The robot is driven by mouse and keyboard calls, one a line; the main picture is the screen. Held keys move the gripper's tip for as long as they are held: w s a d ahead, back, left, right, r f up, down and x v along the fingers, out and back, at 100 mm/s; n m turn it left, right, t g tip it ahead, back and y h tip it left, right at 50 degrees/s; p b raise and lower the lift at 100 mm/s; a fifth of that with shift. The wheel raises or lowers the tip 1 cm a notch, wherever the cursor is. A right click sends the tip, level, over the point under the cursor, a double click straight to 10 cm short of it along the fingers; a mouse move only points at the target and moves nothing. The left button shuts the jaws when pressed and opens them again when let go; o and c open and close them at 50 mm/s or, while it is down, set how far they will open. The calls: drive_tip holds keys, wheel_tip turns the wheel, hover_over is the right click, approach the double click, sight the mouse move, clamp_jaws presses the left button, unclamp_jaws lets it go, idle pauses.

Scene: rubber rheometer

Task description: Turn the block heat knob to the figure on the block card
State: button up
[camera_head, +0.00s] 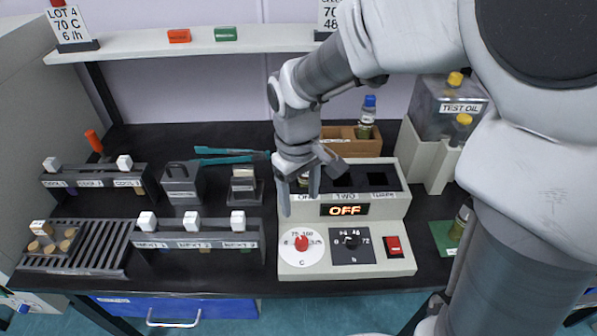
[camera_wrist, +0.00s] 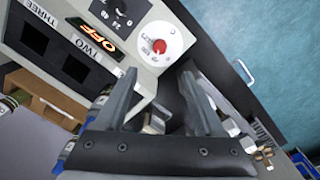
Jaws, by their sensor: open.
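The block heat knob (camera_head: 302,243) is red, on a white dial marked C with figures around it, at the front left of the white heater unit (camera_head: 345,267). It also shows in the wrist view (camera_wrist: 159,46); its exact setting is too small to tell. My gripper (camera_head: 299,200) is open and empty, above and behind the dial, apart from the knob. Its fingers point towards the unit in the wrist view (camera_wrist: 160,85). A card (camera_head: 70,22) on the shelf reads LOT 4, 70 C, 6 /h. Another card (camera_head: 327,14) shows 70 and 48, partly hidden by my arm.
A black hour knob (camera_head: 352,242) and red switch (camera_head: 393,246) sit right of the dial. The display (camera_head: 344,210) reads OFF. Racks with white-capped pieces (camera_head: 197,240) stand left of the unit. A wooden box (camera_head: 352,142) and test oil container (camera_head: 450,105) stand behind.

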wheel_tip(320, 180, up, 2)
drive_tip(key=shift+r, duration=0.1)
idle(0.4)
drive_tip(key=s+d+r+m+t+p, duration=0.1)
drive_tip(key=s+d+r+m+t, duration=0.4)
drive_tip(key=s+d+r, duration=0.6)
drive_tip(key=shift+s+r+m, duration=0.3)
drive_tip(key=shift+s+m, duration=0.25)
drive_tip(key=shift+m, duration=0.55)
drive_tip(key=shift+d, duration=0.1)
